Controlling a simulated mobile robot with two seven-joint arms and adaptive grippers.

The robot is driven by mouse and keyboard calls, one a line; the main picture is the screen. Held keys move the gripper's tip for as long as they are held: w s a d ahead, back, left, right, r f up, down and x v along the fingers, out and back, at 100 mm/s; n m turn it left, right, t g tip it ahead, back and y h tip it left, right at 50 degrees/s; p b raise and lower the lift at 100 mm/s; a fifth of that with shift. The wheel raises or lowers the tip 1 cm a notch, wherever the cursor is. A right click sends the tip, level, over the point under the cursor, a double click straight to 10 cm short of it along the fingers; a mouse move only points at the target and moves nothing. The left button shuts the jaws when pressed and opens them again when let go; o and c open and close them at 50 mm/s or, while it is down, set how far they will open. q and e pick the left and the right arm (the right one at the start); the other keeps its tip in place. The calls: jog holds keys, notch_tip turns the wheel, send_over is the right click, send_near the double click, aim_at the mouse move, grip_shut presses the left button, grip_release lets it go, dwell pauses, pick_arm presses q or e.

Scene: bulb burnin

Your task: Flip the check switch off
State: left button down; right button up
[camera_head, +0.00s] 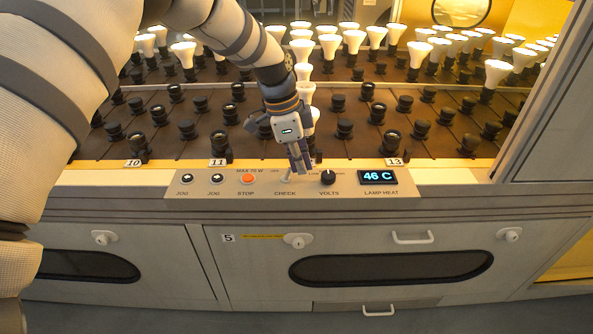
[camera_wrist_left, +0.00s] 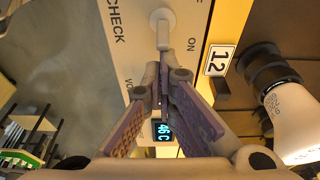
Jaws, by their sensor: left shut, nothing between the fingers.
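The check switch (camera_head: 287,180) is a small pale toggle on the control panel, above the word CHECK and partly hidden by my gripper. In the left wrist view the white toggle (camera_wrist_left: 162,30) stands between the words CHECK and ON. I cannot tell for sure which way it is thrown. My left gripper (camera_head: 300,168) is shut and empty, pointing down at the panel just beside the toggle. In the left wrist view its fingertips (camera_wrist_left: 163,75) are close to the toggle's end; I cannot tell whether they touch. My right gripper is not in view.
The panel has JOG buttons (camera_head: 216,179), an orange STOP button (camera_head: 248,178), a black VOLTS knob (camera_head: 327,177) and a display (camera_head: 378,177) reading 46 C. Behind it is a rack with dark sockets (camera_head: 392,139) and lit bulbs (camera_head: 497,70). Drawers with handles (camera_head: 412,238) lie below.

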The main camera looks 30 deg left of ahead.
pick_arm(q)
jog(key=shift+s+a+r, duration=0.15)
jog(key=shift+r, duration=0.1)
jog(key=shift+s+a+r+t+h, duration=0.2)
jog(key=shift+t+h, duration=0.1)
jog(key=shift+h, duration=0.1)
jog(key=shift+s+a+t+h+p, duration=0.15)
jog(key=shift+a+t+h+p, duration=0.25)
jog(key=shift+h, duration=0.4)
jog(key=shift+s+a+r+t+h, duration=0.1)
jog(key=shift+s+a+t+h, duration=0.1)
jog(key=shift+a+t+h, duration=0.35)
jog(key=shift+d+h, duration=0.2)
jog(key=shift+h, duration=0.05)
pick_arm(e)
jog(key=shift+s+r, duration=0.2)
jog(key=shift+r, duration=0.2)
pick_arm(q)
jog(key=shift+r, duration=0.8)
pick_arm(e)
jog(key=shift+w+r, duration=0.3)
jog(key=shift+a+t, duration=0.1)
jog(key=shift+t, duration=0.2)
